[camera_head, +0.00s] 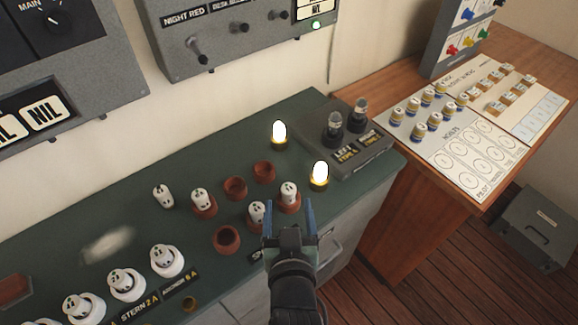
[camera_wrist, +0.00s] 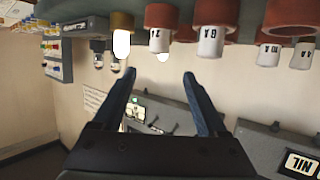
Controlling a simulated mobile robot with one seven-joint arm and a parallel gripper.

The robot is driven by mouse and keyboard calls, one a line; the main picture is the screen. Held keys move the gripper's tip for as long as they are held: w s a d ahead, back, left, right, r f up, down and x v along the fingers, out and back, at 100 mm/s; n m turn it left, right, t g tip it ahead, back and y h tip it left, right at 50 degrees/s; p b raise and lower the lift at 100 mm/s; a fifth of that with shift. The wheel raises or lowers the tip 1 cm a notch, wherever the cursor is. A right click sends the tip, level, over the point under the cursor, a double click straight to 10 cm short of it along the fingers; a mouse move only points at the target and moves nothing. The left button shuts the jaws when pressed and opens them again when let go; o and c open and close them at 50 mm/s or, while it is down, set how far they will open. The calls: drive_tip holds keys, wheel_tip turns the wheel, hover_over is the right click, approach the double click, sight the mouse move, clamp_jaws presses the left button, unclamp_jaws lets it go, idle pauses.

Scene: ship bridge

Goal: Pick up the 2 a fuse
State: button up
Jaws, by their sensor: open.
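The fuse marked 2 A is a small white cylinder in a brown socket; it shows upside down in the wrist view (camera_wrist: 160,40) and appears to be the rightmost white fuse in the head view (camera_head: 289,192). My gripper (camera_head: 289,211) is open and empty at the counter's front edge, just short of this fuse. In the wrist view my gripper's fingertips (camera_wrist: 160,76) line up on either side of the fuse, with a gap to it. The fuse marked 6 A (camera_wrist: 210,41) stands next to it, also in the head view (camera_head: 257,212).
A lit yellow-based lamp (camera_head: 320,174) stands close right of the fuse; another (camera_head: 279,134) is behind. Empty brown sockets (camera_head: 227,239) and other white fuses (camera_head: 201,198) are to the left. A grey lamp box (camera_head: 345,140) stands at the counter's right end. A wooden desk (camera_head: 430,180) is beyond.

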sight(288, 184)
drive_tip(key=shift+g, duration=0.3)
drive_tip(key=x, duration=0.2)
drive_tip(key=p+x, duration=0.1)
drive_tip(key=x, duration=0.1)
drive_tip(key=p+x, duration=0.1)
drive_tip(key=x, duration=0.1)
drive_tip(key=shift+a+f, duration=0.15)
drive_tip(key=shift+f, duration=0.25)
drive_tip(key=x, duration=0.1)
drive_tip(key=p+x, duration=0.1)
drive_tip(key=x, duration=0.2)
drive_tip(key=shift+d, duration=0.35)
drive_tip(key=shift+w+a+f, duration=0.1)
drive_tip(key=shift+w+f, duration=0.2)
drive_tip(key=shift+w, duration=0.3)
clamp_jaws()
